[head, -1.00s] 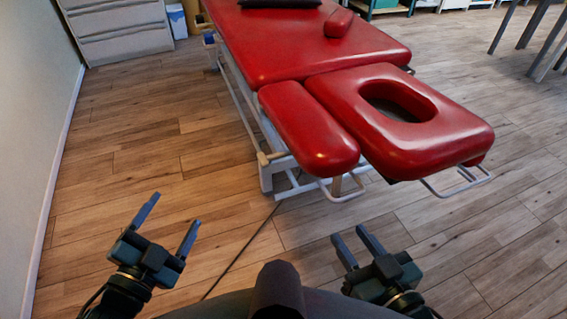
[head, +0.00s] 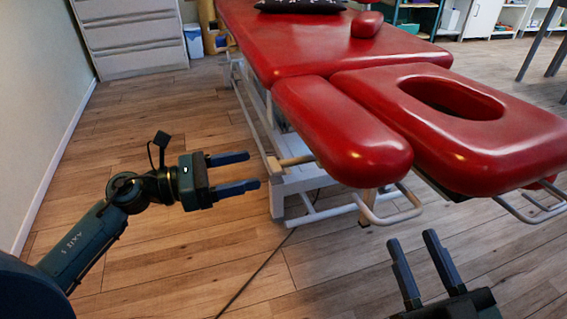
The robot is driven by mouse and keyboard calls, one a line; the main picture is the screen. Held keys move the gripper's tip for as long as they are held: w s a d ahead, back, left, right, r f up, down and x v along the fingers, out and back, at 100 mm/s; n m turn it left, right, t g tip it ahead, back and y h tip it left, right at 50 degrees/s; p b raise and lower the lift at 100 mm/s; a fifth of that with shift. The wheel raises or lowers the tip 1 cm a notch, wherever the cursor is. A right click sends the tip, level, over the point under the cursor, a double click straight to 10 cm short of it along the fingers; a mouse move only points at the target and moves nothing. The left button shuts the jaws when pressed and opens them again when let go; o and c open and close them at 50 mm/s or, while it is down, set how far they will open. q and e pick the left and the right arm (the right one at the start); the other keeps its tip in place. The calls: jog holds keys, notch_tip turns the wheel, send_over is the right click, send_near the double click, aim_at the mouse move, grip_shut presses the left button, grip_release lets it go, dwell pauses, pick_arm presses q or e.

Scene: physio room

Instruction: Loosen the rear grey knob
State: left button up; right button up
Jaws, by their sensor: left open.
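The red treatment table (head: 290,55) stands ahead, with a narrow red arm pad (head: 345,130) and a face-hole headrest (head: 535,140) at its near end. A pale beige rod with a rounded end (head: 290,162) sticks out low on the left of the white frame, below the pad. I cannot make out the rear grey knob for certain. My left gripper (head: 252,171) is open and empty, its fingers pointing right towards that rod, apart from it in the picture. My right gripper (head: 412,237) is open and empty below the headrest, at the lower right.
White metal bars (head: 395,215) stick out below the pads. A grey drawer cabinet (head: 128,38) and a white bin (head: 193,41) stand at the back left. A dark cable (head: 255,275) runs over the wooden floor. The floor left of the table is clear.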

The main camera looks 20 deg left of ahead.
aim_at(269, 164)
pick_arm(q)
jog(key=x, duration=0.8)
jog(key=shift+w, duration=0.1)
pick_arm(e)
jog(key=shift+w+r, duration=0.15)
jog(key=shift+r, duration=0.1)
pick_arm(q)
jog(key=c, duration=1)
